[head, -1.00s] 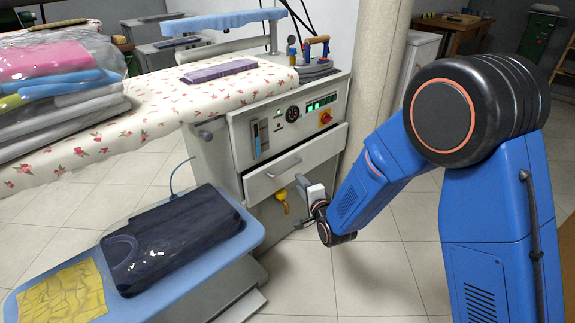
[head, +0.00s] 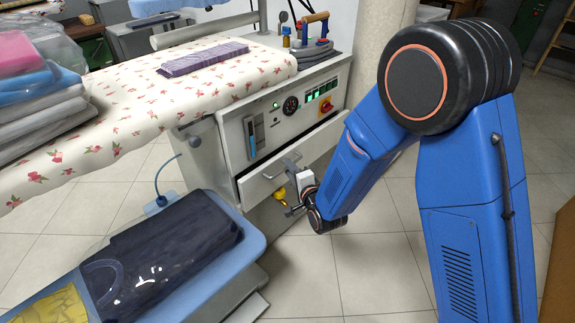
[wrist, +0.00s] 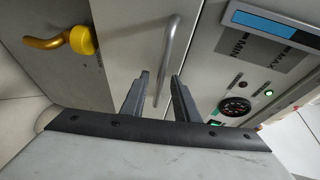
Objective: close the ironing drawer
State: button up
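The ironing drawer (head: 262,186) is a pale grey-white front panel on the side of the ironing unit, below its control panel. Its front stands slightly out from the cabinet in the head view. The drawer front also shows in the wrist view (wrist: 125,35). Its silver bar handle (wrist: 168,50) runs lengthwise there, with its lower end between my two fingers. My gripper (wrist: 160,88) is open, with a gap visible on either side of the handle. In the head view my gripper (head: 293,167) is at the drawer front, partly hiding the handle.
A yellow tap (head: 280,195) sits just under the drawer. A blue-edged board (head: 255,245) with a dark bagged garment (head: 170,250) stands in front at left. The floral ironing board (head: 120,115) is above. Tiled floor is clear below my arm.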

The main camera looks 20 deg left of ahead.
aim_at(280, 163)
grip_shut()
jog(key=shift+w+a, duration=0.25)
jog(key=shift+a, duration=0.35)
jog(key=shift+w+a, duration=0.3)
jog(key=shift+a, duration=0.35)
jog(key=shift+w+a, duration=0.25)
jog(key=shift+a, duration=0.35)
grip_release()
jog(key=shift+a, duration=0.1)
